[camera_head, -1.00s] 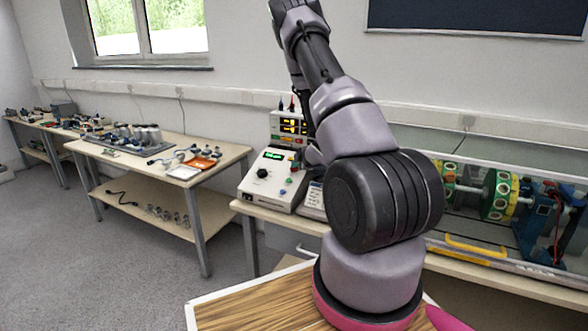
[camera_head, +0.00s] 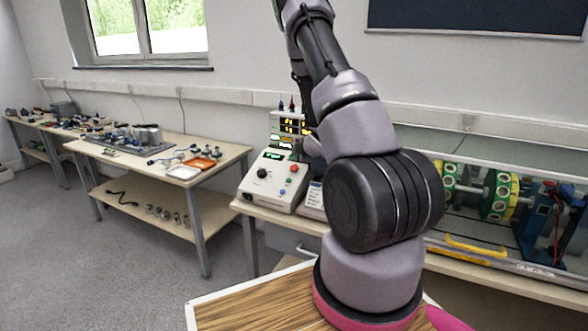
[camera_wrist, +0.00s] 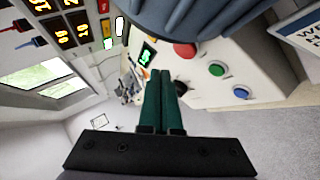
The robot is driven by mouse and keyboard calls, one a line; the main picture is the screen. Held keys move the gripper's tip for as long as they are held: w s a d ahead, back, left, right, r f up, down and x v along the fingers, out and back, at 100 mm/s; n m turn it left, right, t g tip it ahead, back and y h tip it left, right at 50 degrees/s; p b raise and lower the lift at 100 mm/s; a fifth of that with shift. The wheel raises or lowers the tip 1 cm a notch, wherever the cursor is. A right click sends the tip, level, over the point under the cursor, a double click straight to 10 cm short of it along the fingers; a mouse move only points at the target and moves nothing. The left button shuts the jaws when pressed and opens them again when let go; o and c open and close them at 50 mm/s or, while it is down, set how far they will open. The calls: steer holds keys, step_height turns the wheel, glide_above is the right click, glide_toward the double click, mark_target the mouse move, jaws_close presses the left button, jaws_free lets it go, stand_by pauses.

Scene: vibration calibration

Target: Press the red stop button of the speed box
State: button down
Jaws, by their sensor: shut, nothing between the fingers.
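The speed box (camera_head: 257,190) is a pale sloped box on the bench, with a green display, a black knob and coloured buttons. Its red stop button (camera_head: 295,168) is in plain view at the upper right of the panel, above a green and a blue button. In the wrist view the red button (camera_wrist: 185,50) is just right of and above the fingertips. My gripper (camera_wrist: 161,72) is shut and empty, its two green fingers side by side in front of the panel. I see no contact with the button. My arm hides the gripper in the head view.
A lit meter unit (camera_head: 290,123) stands behind the speed box. A sign stands right of the box. A covered shaft rig (camera_head: 490,200) fills the bench's right side. Another bench (camera_head: 120,155) with parts stands left, with open floor before it.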

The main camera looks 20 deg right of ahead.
steer(key=shift+s+a+r, duration=0.2)
steer(key=shift+a+r, duration=0.05)
steer(key=shift+r, duration=0.35)
steer(key=shift+s+a+r, duration=0.15)
steer(key=shift+a+r, duration=0.05)
steer(key=shift+r, duration=0.4)
steer(key=s+a+r+m+g+h, duration=0.15)
steer(key=s+r+m, duration=0.35)
steer(key=r, duration=0.6)
steer(key=s+a+r+m+h, duration=0.15)
steer(key=s+r+m, duration=0.35)
steer(key=r, duration=0.5)
steer(key=s+a+r+m+g+y, duration=0.1)
steer(key=s+a+r+m, duration=0.2)
steer(key=s+a, duration=0.2)
steer(key=s+a+r+m+g+y, duration=0.1)
steer(key=s+a, duration=0.4)
steer(key=s, duration=0.7)
steer(key=s+a+r+m+g+y, duration=0.1)
steer(key=s+a+r+m+y, duration=0.2)
steer(key=s+a+r+m, duration=0.2)
steer(key=s, duration=0.3)
steer(key=shift+s+a+r, duration=0.15)
steer(key=shift+r, duration=0.2)
